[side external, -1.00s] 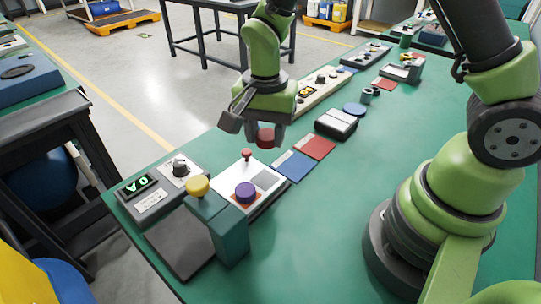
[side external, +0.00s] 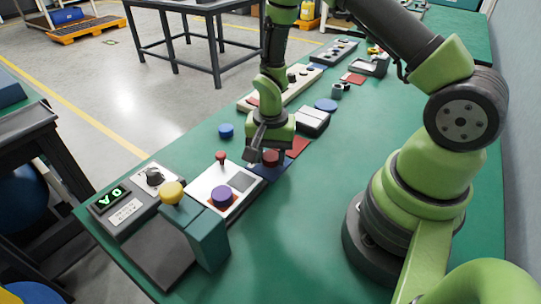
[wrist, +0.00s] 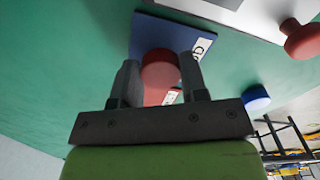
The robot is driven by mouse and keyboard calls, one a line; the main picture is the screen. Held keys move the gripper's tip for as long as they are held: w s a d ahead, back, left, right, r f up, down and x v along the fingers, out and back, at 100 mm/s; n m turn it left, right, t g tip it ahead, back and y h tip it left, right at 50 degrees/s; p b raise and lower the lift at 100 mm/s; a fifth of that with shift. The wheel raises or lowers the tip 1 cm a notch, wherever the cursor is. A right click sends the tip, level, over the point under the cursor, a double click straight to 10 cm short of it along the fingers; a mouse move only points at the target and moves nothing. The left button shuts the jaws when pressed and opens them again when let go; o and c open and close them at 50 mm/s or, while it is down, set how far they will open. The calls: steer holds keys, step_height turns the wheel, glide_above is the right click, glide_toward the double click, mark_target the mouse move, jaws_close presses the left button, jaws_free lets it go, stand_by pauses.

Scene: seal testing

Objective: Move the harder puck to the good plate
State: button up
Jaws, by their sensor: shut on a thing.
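My gripper (side external: 268,152) is shut on a red puck (side external: 271,157); in the wrist view the puck (wrist: 160,75) sits between both fingers (wrist: 160,80). It is over or on the blue plate (side external: 273,171); I cannot tell whether it touches. In the wrist view the blue plate (wrist: 165,36) has a white label that begins "GO". The red plate (side external: 298,145) lies beside it, partly hidden by my gripper. A purple puck (side external: 221,195) sits on the white tester (side external: 211,180). A blue puck (side external: 226,131) stands on the table near its left edge.
The tester has a red knob (side external: 221,157). Near it are a yellow-topped green press (side external: 207,238) and a box with a lit green display (side external: 110,199). The green table is clear to the plates' right.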

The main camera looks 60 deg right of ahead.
steer(key=shift+f, duration=0.35)
steer(key=shift+f, duration=0.15)
steer(key=o, duration=0.9)
step_height(320, 180, up, 12)
step_height(320, 180, up, 13)
steer(key=n+t, duration=0.4)
glide_above(270, 157)
steer(key=s+a, duration=0.3)
steer(key=s, duration=0.2)
steer(key=s+a+r+n+t+y, duration=0.2)
steer(key=s+a+r+n+t, duration=0.1)
steer(key=s, duration=0.6)
step_height(270, 157, up, 3)
steer(key=shift+f+n, duration=0.2)
steer(key=shift+n, duration=0.7)
